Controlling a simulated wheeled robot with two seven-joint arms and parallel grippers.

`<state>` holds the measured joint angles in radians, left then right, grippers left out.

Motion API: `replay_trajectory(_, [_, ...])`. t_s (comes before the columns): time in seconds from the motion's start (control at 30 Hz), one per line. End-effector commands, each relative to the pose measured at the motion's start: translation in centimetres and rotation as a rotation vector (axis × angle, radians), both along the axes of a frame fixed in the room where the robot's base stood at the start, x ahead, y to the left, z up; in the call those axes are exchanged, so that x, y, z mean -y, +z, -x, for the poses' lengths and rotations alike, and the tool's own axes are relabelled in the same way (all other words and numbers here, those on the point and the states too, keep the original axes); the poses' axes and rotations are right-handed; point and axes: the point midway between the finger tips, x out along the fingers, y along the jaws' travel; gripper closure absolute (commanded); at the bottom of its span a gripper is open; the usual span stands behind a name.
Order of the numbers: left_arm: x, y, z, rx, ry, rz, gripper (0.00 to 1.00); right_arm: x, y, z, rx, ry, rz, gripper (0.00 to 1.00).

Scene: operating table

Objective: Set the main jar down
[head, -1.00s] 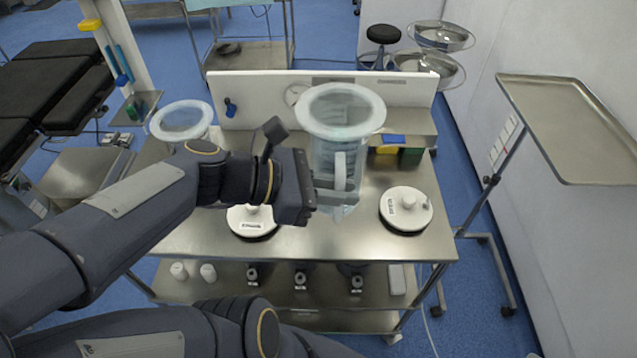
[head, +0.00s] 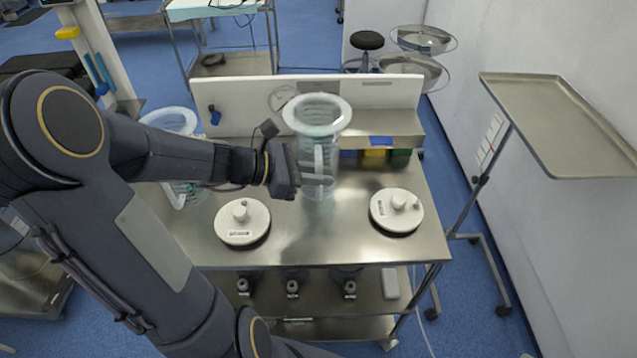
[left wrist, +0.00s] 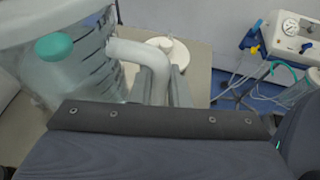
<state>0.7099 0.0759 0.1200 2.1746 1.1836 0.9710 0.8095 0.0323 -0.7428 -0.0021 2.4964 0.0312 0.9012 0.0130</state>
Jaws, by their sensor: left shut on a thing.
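The main jar (head: 317,115), clear with a wide pale rim and a side handle, stands upright over the back middle of the steel table (head: 330,240). My left gripper (head: 298,170) reaches in from the left and is shut on its handle. In the left wrist view the pale curved handle (left wrist: 155,62) runs down between the gripper's fingers (left wrist: 172,90), and the jar's marked wall (left wrist: 80,72) fills the left side. The jar's base is at or just above the tabletop; I cannot tell whether it touches. My right gripper is not in view.
Two white lids lie on the table, left (head: 242,221) and right (head: 397,209). A second clear jar (head: 172,121) stands at the left, partly behind my arm. A white back panel (head: 240,97) and coloured boxes (head: 374,153) are behind. A tray stand (head: 560,120) is at the right.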

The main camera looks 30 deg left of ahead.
Motion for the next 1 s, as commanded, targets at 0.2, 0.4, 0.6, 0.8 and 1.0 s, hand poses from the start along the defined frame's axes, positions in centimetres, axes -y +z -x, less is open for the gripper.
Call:
replay_trajectory(0.2, [0.1,-2.4,0.1,-0.002,-0.002,0.003,1.0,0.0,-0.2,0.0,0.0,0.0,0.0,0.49])
replay_trajectory(0.4, [0.1,-2.4,0.1,0.0,-0.002,0.001,1.0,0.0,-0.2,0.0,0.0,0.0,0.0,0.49])
replay_trajectory(0.6, [0.1,-2.8,0.1,0.0,-0.003,0.001,1.0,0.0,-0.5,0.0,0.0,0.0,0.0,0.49])
replay_trajectory(0.8, [0.1,-2.9,0.1,-0.003,-0.002,0.001,0.67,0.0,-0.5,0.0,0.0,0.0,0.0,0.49])
replay_trajectory(1.0, [0.1,-2.9,0.1,-0.003,-0.001,0.001,0.63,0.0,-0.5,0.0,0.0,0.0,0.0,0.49])
